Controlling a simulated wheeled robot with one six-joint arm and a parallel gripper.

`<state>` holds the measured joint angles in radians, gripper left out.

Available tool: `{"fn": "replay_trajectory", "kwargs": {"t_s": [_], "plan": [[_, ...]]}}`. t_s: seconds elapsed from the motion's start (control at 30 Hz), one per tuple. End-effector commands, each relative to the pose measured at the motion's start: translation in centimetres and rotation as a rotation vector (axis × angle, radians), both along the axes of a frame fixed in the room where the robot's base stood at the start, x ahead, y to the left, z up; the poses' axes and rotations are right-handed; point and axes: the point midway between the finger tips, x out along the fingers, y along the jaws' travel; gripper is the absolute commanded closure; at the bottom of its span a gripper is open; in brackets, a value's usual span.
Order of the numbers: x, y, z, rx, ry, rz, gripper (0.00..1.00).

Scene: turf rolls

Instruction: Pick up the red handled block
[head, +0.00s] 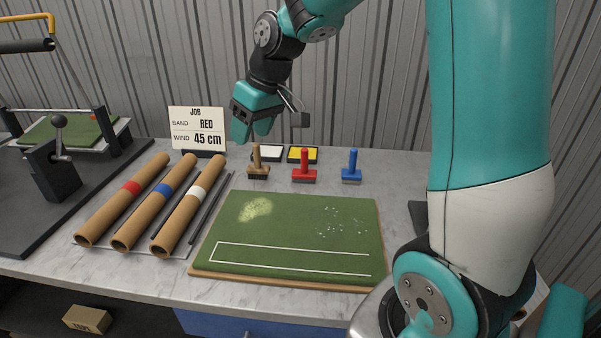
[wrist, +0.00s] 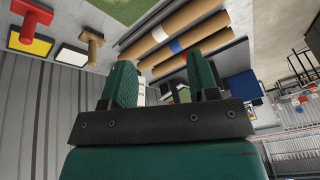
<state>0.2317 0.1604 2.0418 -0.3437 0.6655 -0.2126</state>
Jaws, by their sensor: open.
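The red handled block (head: 304,167) stands upright on the table, between a wooden-handled brush and a blue handled block. It has a red upright handle on a wide base. In the wrist view it shows at the upper left (wrist: 32,18), partly cut by the frame edge. My gripper (head: 253,130) is above the back of the table, to the left of the red block and higher. It is open and empty, with its two teal fingers (wrist: 165,85) apart in the wrist view. Nothing is between the fingers.
The wooden-handled brush (head: 258,163) and blue handled block (head: 351,166) flank the red one. White (head: 266,153) and yellow (head: 302,154) pads lie behind. A green turf board (head: 290,235) lies in front. Cardboard tubes (head: 125,200) lie left; a job sign (head: 197,128) stands behind.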

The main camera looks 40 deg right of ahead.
Motion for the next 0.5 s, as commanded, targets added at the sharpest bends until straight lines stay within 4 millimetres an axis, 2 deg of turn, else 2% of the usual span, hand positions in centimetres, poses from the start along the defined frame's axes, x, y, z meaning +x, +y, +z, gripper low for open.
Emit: {"fn": "replay_trajectory", "kwargs": {"t_s": [0.03,0.1,0.2,0.3,0.33,0.4,0.5], "plan": [[2.4,-5.4,-1.1,-0.022,-0.014,-0.087,0.46],[4.4,-11.6,-2.1,-0.055,-0.036,-0.169,0.46],[5.6,-18.5,-3.4,-0.093,-0.055,-0.254,0.46],[5.8,-22.4,-4.2,-0.118,-0.065,-0.301,0.46],[5.9,-23.1,-4.4,-0.122,-0.066,-0.308,0.46],[6.1,-23.9,-5.1,-0.126,-0.066,-0.317,0.46],[6.7,-24.0,-6.6,-0.127,-0.064,-0.317,0.46]]}}
